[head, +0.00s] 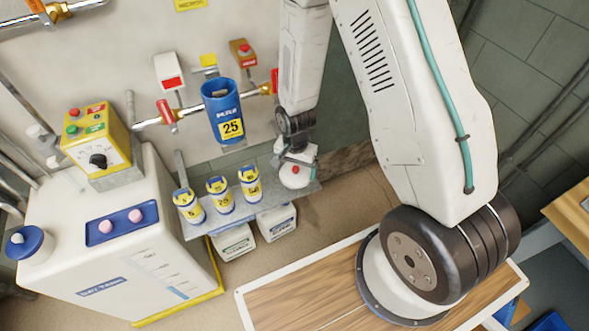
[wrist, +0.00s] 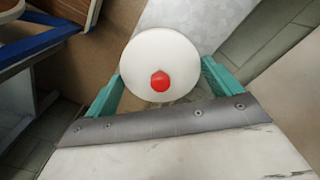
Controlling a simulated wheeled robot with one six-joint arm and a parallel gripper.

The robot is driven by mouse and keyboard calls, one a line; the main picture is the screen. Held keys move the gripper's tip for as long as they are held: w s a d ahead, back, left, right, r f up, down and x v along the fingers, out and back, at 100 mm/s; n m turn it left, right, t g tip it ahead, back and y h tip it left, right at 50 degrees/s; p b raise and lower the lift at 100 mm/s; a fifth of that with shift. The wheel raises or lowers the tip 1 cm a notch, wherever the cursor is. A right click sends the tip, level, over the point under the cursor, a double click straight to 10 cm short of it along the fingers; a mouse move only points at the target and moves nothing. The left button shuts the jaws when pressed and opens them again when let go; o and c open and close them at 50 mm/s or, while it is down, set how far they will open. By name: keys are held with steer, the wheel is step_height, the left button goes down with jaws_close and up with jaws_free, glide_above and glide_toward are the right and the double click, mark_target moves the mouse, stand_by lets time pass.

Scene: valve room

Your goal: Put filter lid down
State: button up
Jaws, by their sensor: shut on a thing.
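The filter lid is a white round disc with a red knob, in the head view (head: 294,178) and the wrist view (wrist: 160,52). My gripper (head: 297,158) is shut on it; in the wrist view its teal fingers (wrist: 163,80) press on both sides of the lid. The lid is over the right end of the grey shelf (head: 308,196); I cannot tell whether it touches the shelf. The blue filter housing (head: 220,103), marked 25, stands open at the top, left of my gripper on the pipe.
White containers (head: 277,222) sit below. A large white tank (head: 115,235) with a yellow control box (head: 97,140) is at left. A wooden-topped surface (head: 295,290) is in front.

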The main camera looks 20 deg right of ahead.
steer(key=shift+w+f, duration=0.15)
steer(key=shift+f, duration=0.75)
steer(key=shift+w+f, duration=0.1)
steer(key=shift+f, duration=0.8)
steer(key=o, duration=0.7)
steer(key=shift+f, duration=0.1)
step_height(320, 180, up, 12)
steer(key=shift+r, duration=0.2)
step_height(320, 180, up, 11)
steer(key=n, duration=0.2)
glide_above(295, 175)
steer(key=d, duration=0.1)
steer(key=s+d+r+n, duration=0.1)
steer(key=s+r+n, duration=0.1)
steer(key=s+r, duration=0.6)
steer(key=s+r+n, duration=0.1)
steer(key=s+r, duration=0.3)
steer(key=s+d+r+n, duration=0.1)
steer(key=s+r+n, duration=0.1)
steer(key=s+r, duration=0.2)
steer(key=s+r+n+t, duration=0.1)
steer(key=s+r+n, duration=0.1)
steer(key=s+r, duration=0.2)
steer(key=shift+s+d+r, duration=0.25)
steer(key=shift+s+r, duration=0.1)
steer(key=shift+s, duration=0.2)
